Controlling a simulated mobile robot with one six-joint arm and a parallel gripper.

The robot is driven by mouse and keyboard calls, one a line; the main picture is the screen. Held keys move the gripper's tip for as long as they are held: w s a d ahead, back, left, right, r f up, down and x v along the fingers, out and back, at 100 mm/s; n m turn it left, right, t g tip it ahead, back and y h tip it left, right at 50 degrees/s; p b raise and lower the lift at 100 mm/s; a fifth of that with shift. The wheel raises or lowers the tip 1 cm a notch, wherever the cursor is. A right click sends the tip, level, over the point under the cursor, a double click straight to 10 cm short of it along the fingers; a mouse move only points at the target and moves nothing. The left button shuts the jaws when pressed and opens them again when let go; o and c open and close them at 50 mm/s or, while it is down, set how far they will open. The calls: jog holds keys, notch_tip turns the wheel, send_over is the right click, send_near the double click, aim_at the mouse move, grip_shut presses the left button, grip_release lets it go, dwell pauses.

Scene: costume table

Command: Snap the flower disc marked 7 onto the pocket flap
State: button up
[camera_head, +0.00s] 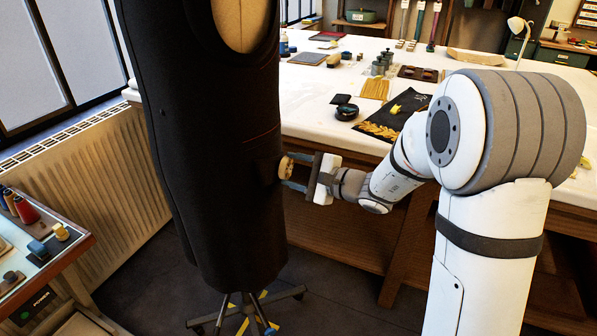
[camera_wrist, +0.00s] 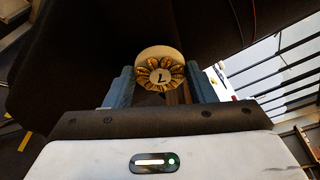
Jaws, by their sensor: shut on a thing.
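The flower disc marked 7 (camera_wrist: 160,74) is in the wrist view, with gold petals around a pale centre and a pale rim behind. My gripper (camera_wrist: 162,85) is shut on it, one blue finger on each side. In the head view the disc (camera_head: 286,167) is at the right side of the black garment on the dress form (camera_head: 215,150), between the fingers of my gripper (camera_head: 290,170). It is close to the cloth; I cannot tell whether it touches. The pocket flap is not clearly distinguishable against the black cloth.
A white-topped table (camera_head: 310,105) with tools, dark cloth and small containers stands behind the form. A tool cart (camera_head: 60,245) is at the lower left, beside a radiator (camera_head: 110,170). The form's wheeled stand (camera_head: 255,308) is on the floor below.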

jog(key=o, duration=1.5)
jog(key=shift+s+d+b, duration=0.3)
jog(key=shift+s+d, duration=0.05)
jog(key=shift+d, duration=0.9)
jog(key=shift+s+d+b, duration=0.25)
jog(key=shift+s+d, duration=0.15)
jog(key=shift+d, duration=0.9)
jog(key=shift+s+d+b, duration=0.3)
jog(key=shift+s+d, duration=0.05)
jog(key=shift+d, duration=0.9)
jog(key=s+a+r+n+g+h+p, duration=0.25)
jog(key=s+n+g+p, duration=0.2)
jog(key=s, duration=0.55)
jog(key=s+d+r+n+h+p, duration=0.1)
jog(key=s+d+n+h+p, duration=0.1)
jog(key=s+d+h, duration=0.2)
jog(key=s+d+r+n+h+p, duration=0.2)
jog(key=s+d+n+h, duration=0.1)
jog(key=s+d+h, duration=0.1)
jog(key=s+d+r+n+g+h+p, duration=0.1)
jog(key=s+d+n+h, duration=0.2)
jog(key=s+d, duration=0.3)
jog(key=shift+s+d+r+h+p, duration=0.1)
jog(key=shift+d+h+p, duration=0.15)
jog(key=shift+d, duration=0.25)
jog(key=shift+s+d+r+h+p, duration=0.1)
jog(key=shift+d+h+p, duration=0.1)
jog(key=shift+d, duration=0.3)
